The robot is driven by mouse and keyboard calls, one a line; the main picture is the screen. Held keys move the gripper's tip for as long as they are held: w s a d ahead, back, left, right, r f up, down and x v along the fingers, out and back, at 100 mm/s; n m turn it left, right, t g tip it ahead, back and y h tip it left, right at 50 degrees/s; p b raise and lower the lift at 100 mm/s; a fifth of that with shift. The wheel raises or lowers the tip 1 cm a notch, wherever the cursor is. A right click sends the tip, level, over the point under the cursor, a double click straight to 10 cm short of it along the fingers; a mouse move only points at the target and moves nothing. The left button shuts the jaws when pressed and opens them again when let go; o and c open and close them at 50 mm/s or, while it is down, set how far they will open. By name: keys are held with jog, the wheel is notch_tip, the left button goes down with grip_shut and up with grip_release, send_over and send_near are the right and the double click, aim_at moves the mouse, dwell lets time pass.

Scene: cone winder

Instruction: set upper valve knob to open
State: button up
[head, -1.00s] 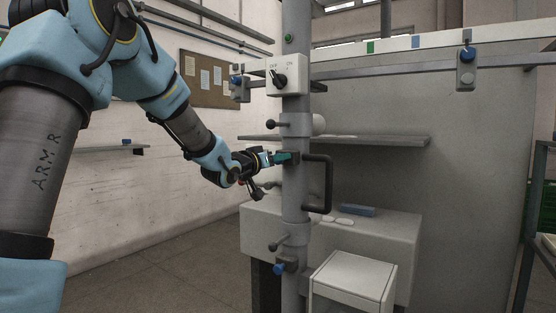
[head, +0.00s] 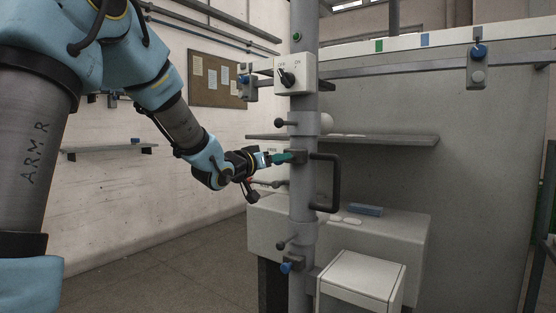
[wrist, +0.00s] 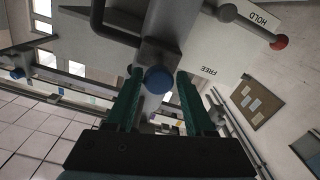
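My gripper (head: 288,158) is at the grey vertical post, level with the black loop handle. In the wrist view, my gripper (wrist: 160,75) has its two green fingers spread, one on each side of a round blue knob (wrist: 158,80), with slight gaps beside it. The knob sits on a grey block (wrist: 160,50) on the post and faces my gripper. In the head view my fingers hide this knob. A similar lower blue knob (head: 286,267) shows further down the post. I cannot read any open or shut marking on either knob.
The black loop handle (head: 327,182) juts out right of the post. A red-tipped lever (wrist: 278,42) lies near HOLD and FREE labels. A switch box (head: 294,74) and black ball levers (head: 279,122) are on the post. A white box (head: 361,277) stands low at right.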

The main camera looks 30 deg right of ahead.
jog(key=shift+o, duration=1.1)
jog(key=shift+d, duration=0.1)
jog(key=b+v, duration=0.1)
jog(key=v, duration=1)
jog(key=shift+b, duration=0.35)
jog(key=shift+w, duration=0.1)
jog(key=w+a+f+n+y+p, duration=0.1)
jog(key=a+f+n+y, duration=0.2)
jog(key=a+f+y, duration=0.45)
jog(key=w+a+f+n+y+p, duration=0.25)
jog(key=a+f+y, duration=0.4)
jog(key=a, duration=0.65)
jog(key=s+a+f+n+g, duration=0.1)
jog(key=s+a+f+g, duration=0.2)
jog(key=s, duration=0.5)
jog(key=s+a+f+n+g+y, duration=0.1)
jog(key=s+a+f+g, duration=0.3)
jog(key=s+a+f, duration=0.2)
jog(key=shift+s+a+f+y+p, duration=0.2)
jog(key=shift+s+a+y+p, duration=0.1)
jog(key=shift+s+a, duration=0.7)
